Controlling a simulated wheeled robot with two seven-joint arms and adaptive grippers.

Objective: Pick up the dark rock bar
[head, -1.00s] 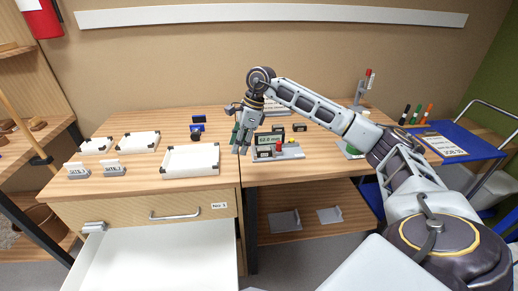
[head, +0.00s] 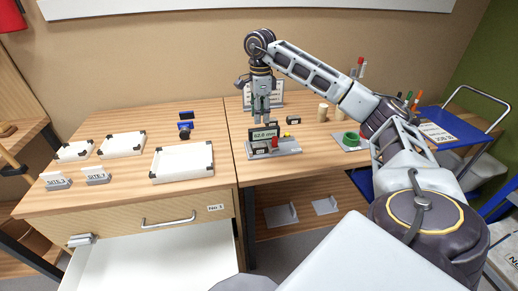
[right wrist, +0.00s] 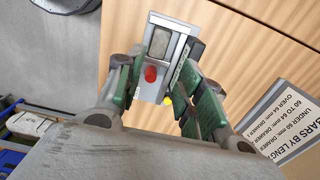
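A grey measuring gauge (head: 287,149) stands on the right worktop, with a display reading 62.6 mm and a red knob (head: 275,143). It also shows in the right wrist view (right wrist: 146,95), where a grey stone-like block (right wrist: 158,43) sits on it. I cannot tell whether this block is the dark rock bar. My right gripper (head: 262,115) points down just above and behind the display. In the right wrist view its green-padded fingers (right wrist: 155,105) are wide apart, with nothing gripped between them. My left gripper is out of view.
White trays (head: 182,178) and site signs (head: 97,176) stand on the left worktop, above an open drawer (head: 150,262). A length-sorting sign (right wrist: 285,115) stands behind the gauge. A blue cart (head: 455,125) stands farther right.

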